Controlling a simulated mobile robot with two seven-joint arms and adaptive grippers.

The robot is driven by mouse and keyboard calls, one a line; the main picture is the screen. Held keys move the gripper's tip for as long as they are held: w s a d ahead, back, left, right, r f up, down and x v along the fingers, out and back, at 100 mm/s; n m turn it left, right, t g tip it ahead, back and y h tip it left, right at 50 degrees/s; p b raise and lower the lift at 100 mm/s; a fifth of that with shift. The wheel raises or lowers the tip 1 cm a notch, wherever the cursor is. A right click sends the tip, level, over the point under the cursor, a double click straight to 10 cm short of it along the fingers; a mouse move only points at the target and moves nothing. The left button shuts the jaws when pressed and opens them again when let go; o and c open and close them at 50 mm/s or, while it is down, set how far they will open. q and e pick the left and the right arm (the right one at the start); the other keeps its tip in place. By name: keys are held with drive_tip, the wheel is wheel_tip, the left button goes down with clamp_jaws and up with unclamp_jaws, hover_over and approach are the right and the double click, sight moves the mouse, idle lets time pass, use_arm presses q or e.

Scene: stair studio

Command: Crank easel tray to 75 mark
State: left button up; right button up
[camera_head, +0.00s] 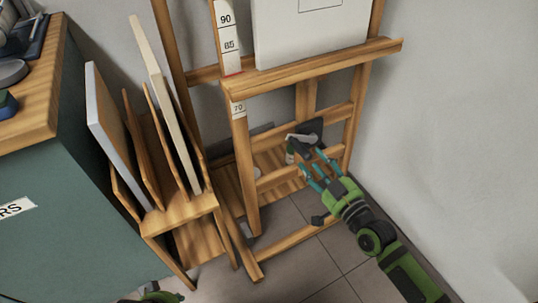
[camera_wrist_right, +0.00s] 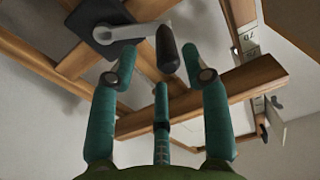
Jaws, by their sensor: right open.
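The wooden easel's tray (camera_head: 310,69) carries a white canvas (camera_head: 310,30). The scale strip (camera_head: 228,45) shows 90 and 85 above the tray and 70 below it; a red line lies just above the tray and the 75 mark is hidden. The crank (camera_head: 303,142) sits low on the easel; in the right wrist view its grey arm (camera_wrist_right: 130,31) ends in a dark knob (camera_wrist_right: 168,50). My right gripper (camera_head: 317,167) is open, its fingers close below the knob; contact is unclear. It also shows in the wrist view (camera_wrist_right: 160,80).
A wooden rack (camera_head: 180,210) with several upright panels stands left of the easel. A green cabinet (camera_head: 70,200) with a wooden top is at the far left. A white wall (camera_head: 450,120) closes the right side. Tiled floor (camera_head: 300,270) is open in front.

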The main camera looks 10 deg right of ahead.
sight(292, 139)
drive_tip(key=shift+w+a+r, duration=0.1)
drive_tip(key=shift+a+r, duration=0.1)
drive_tip(key=shift+a, duration=0.1)
drive_tip(key=b+x, duration=0.1)
drive_tip(key=x, duration=0.5)
drive_tip(key=shift+w+a+r, duration=0.1)
drive_tip(key=shift+w+a, duration=0.1)
drive_tip(key=shift+w, duration=0.15)
use_arm(q)
drive_tip(key=v, duration=0.3)
drive_tip(key=shift+a+r, duration=0.2)
drive_tip(key=shift+r, duration=0.15)
use_arm(e)
clamp_jaws()
